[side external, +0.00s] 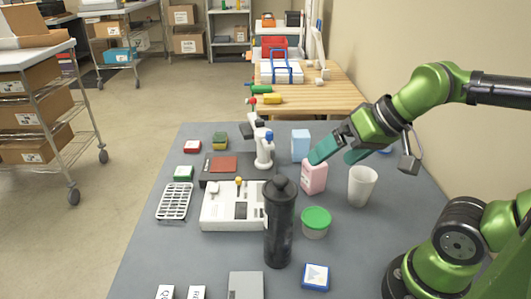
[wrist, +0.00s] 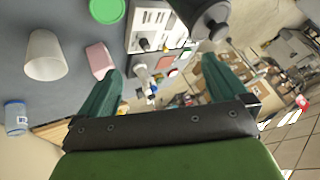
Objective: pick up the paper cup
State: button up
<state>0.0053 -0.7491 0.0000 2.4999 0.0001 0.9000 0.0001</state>
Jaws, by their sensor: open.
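In the wrist view the cup (wrist: 46,56) shows at the upper left, outside the fingers. My gripper (side external: 333,153) is open, with teal fingers, above the table and up and left of the cup in the side view. One finger overlaps the top of the pink bottle in that view; whether they touch I cannot tell. In the wrist view nothing lies between the fingertips of my gripper (wrist: 168,85) at close range.
A green-lidded tub (side external: 316,221) and a tall black canister (side external: 280,225) stand left of the cup. A light blue container (side external: 300,145) stands behind the pink bottle. A white device (side external: 232,205), a wire rack (side external: 174,201) and a blue-framed tile (side external: 316,277) also lie on the table.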

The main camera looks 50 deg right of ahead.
jog(key=w+d+f+m+g+h, duration=0.2)
jog(key=w+d+m+g, duration=0.1)
jog(key=d, duration=0.9)
jog(key=m+g, duration=0.1)
jog(key=g, duration=0.3)
send_near(362, 177)
jog(key=shift+s+a+f, duration=0.15)
jog(key=shift+a+f, duration=0.3)
jog(key=shift+f, duration=0.85)
jog(key=shift+s+a+f, duration=0.15)
jog(key=shift+a+f, duration=0.35)
jog(key=shift+f, duration=0.75)
jog(key=shift+s+a+f, duration=0.15)
jog(key=shift+a+f, duration=0.3)
jog(key=shift+f, duration=0.85)
jog(key=c, duration=0.9)
